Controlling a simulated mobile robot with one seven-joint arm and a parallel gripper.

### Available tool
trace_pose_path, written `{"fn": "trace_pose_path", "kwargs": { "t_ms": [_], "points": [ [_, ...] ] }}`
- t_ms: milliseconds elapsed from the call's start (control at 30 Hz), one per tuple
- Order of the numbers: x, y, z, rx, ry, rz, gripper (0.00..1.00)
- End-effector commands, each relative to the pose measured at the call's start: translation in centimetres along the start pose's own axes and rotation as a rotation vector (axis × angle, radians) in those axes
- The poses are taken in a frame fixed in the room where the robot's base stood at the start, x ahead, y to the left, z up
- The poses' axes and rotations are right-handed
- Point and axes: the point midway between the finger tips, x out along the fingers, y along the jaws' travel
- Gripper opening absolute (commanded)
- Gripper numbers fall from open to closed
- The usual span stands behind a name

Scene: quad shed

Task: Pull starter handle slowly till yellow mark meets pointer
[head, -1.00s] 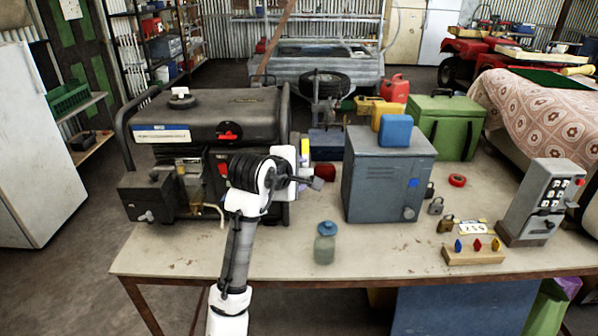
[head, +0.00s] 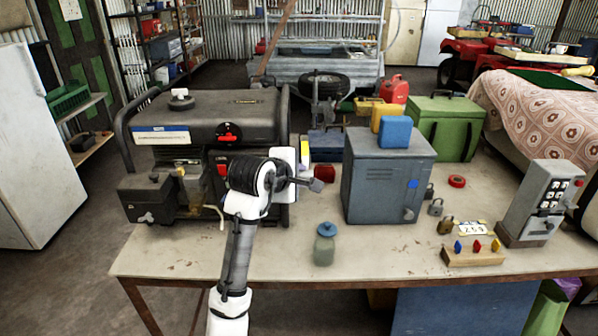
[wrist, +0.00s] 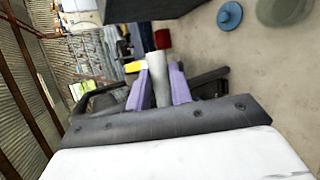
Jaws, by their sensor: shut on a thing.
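My gripper (head: 306,157) is beside the right end of the black generator (head: 215,115), above the bench. In the wrist view, the purple fingers of my gripper (wrist: 161,88) are shut on a grey rounded piece, which I take to be the starter handle (wrist: 159,66). I cannot make out the pointer or a cord.
A grey metal cabinet (head: 385,180) stands on the bench to the right of my gripper. A small jar with a blue lid (head: 325,244) stands in front. A dark red block (head: 325,174) lies behind. Padlocks and a keypad box (head: 540,204) are at the right.

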Motion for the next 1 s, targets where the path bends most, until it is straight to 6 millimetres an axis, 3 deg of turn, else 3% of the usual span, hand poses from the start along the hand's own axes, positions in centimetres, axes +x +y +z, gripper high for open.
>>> {"fn": "trace_pose_path", "kwargs": {
  "t_ms": [1000],
  "points": [
    [-3.3,-0.9,1.4,0.000,-0.001,-0.003,0.00]
  ]
}}
